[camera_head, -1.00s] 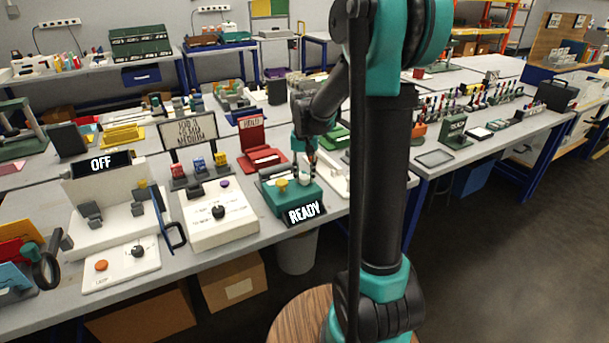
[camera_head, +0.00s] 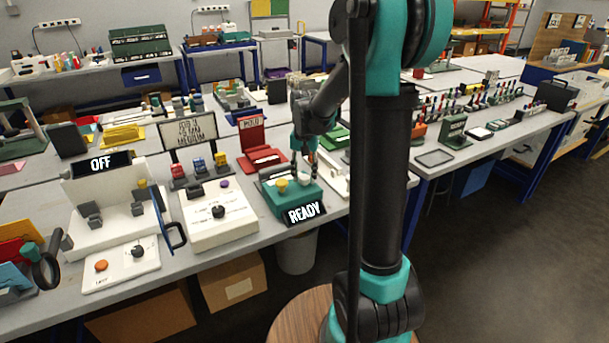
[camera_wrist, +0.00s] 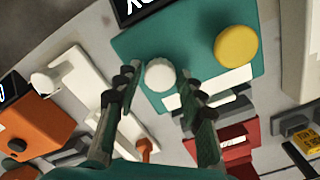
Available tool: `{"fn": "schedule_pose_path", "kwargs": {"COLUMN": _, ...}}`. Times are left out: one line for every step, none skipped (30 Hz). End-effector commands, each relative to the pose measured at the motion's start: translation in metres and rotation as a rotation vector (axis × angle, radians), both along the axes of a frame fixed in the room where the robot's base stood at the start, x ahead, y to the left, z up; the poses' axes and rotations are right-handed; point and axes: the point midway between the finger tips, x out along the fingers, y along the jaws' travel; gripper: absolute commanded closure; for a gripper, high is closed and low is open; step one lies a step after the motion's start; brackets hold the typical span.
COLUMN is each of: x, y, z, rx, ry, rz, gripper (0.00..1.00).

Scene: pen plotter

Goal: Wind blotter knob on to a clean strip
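The teal unit (camera_head: 289,199) stands at the front edge of the bench with a READY display (camera_head: 304,211) before it. On its top is a round white knob (camera_wrist: 160,75), which appears to be the blotter knob, beside a large yellow button (camera_wrist: 236,46). A white strip (camera_wrist: 215,87) runs along the unit's edge by the knob. My gripper (camera_head: 304,160) points down over the unit. In the wrist view its fingers (camera_wrist: 160,84) are spread, one on each side of the white knob. I cannot tell whether they touch it.
A white box with a dark knob (camera_head: 218,212) is left of the unit. Behind it stand a red HOLD stand (camera_head: 252,132) and a framed sign (camera_head: 192,130). In the wrist view an orange block (camera_wrist: 40,125) and white parts lie left. A bin (camera_head: 297,252) stands below the bench.

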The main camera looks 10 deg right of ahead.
Motion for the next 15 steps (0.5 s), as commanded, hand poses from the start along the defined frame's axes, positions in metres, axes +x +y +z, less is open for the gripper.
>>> {"fn": "schedule_pose_path", "kwargs": {"x": 0.000, "y": 0.000, "z": 0.000, "rx": 0.000, "ry": 0.000, "rz": 0.000, "gripper": 0.51}}
{"fn": "schedule_pose_path", "kwargs": {"x": 0.000, "y": 0.000, "z": 0.000, "rx": 0.000, "ry": 0.000, "rz": 0.000, "gripper": 0.49}}
{"fn": "schedule_pose_path", "kwargs": {"x": 0.000, "y": 0.000, "z": 0.000, "rx": 0.000, "ry": 0.000, "rz": 0.000, "gripper": 0.49}}
{"fn": "schedule_pose_path", "kwargs": {"x": 0.000, "y": 0.000, "z": 0.000, "rx": 0.000, "ry": 0.000, "rz": 0.000, "gripper": 0.49}}
{"fn": "schedule_pose_path", "kwargs": {"x": 0.000, "y": 0.000, "z": 0.000, "rx": 0.000, "ry": 0.000, "rz": 0.000, "gripper": 0.49}}
{"fn": "schedule_pose_path", "kwargs": {"x": 0.000, "y": 0.000, "z": 0.000, "rx": 0.000, "ry": 0.001, "rz": 0.000, "gripper": 0.49}}
{"fn": "schedule_pose_path", "kwargs": {"x": 0.000, "y": 0.000, "z": 0.000, "rx": 0.000, "ry": 0.001, "rz": 0.000, "gripper": 0.49}}
{"fn": "schedule_pose_path", "kwargs": {"x": 0.000, "y": 0.000, "z": 0.000, "rx": 0.000, "ry": 0.001, "rz": 0.000, "gripper": 0.49}}
{"fn": "schedule_pose_path", "kwargs": {"x": 0.000, "y": 0.000, "z": 0.000, "rx": 0.000, "ry": 0.001, "rz": 0.000, "gripper": 0.49}}
{"fn": "schedule_pose_path", "kwargs": {"x": 0.000, "y": 0.000, "z": 0.000, "rx": 0.000, "ry": 0.001, "rz": 0.000, "gripper": 0.49}}
{"fn": "schedule_pose_path", "kwargs": {"x": 0.000, "y": 0.000, "z": 0.001, "rx": 0.000, "ry": 0.001, "rz": 0.000, "gripper": 0.49}}
{"fn": "schedule_pose_path", "kwargs": {"x": 0.000, "y": 0.000, "z": 0.002, "rx": 0.000, "ry": 0.001, "rz": 0.000, "gripper": 0.49}}
{"fn": "schedule_pose_path", "kwargs": {"x": -0.001, "y": 0.000, "z": 0.004, "rx": 0.000, "ry": 0.001, "rz": 0.000, "gripper": 0.49}}
{"fn": "schedule_pose_path", "kwargs": {"x": 0.000, "y": 0.000, "z": 0.007, "rx": 0.000, "ry": 0.001, "rz": 0.000, "gripper": 0.49}}
{"fn": "schedule_pose_path", "kwargs": {"x": -0.001, "y": 0.000, "z": 0.011, "rx": 0.000, "ry": 0.001, "rz": 0.000, "gripper": 0.49}}
